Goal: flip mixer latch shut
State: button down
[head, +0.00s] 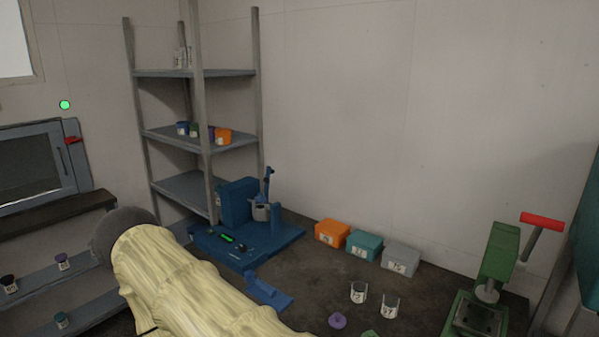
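The blue mixer (238,206) stands at the back left of the dark bench. Its base has a small panel with a green display. A grey cup (261,212) sits at its right side. A thin blue upright lever (267,184), which looks like the latch, rises above the cup. Whether it is fully open is too small to tell. My cream-sleeved arm covers the lower left, in front of the mixer. My gripper is not in view.
Orange (332,233), teal (364,244) and grey (400,258) boxes line the bench's back. Two numbered cups (358,292) and a purple piece (337,321) lie in front. A blue bracket-like piece (268,292) is near my arm. A green press (494,265) stands right; shelving (197,134) rises behind.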

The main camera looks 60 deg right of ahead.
aim_at(267, 180)
jog(key=z, duration=0.65)
jog(key=i, duration=0.65)
jog(key=z, duration=0.7)
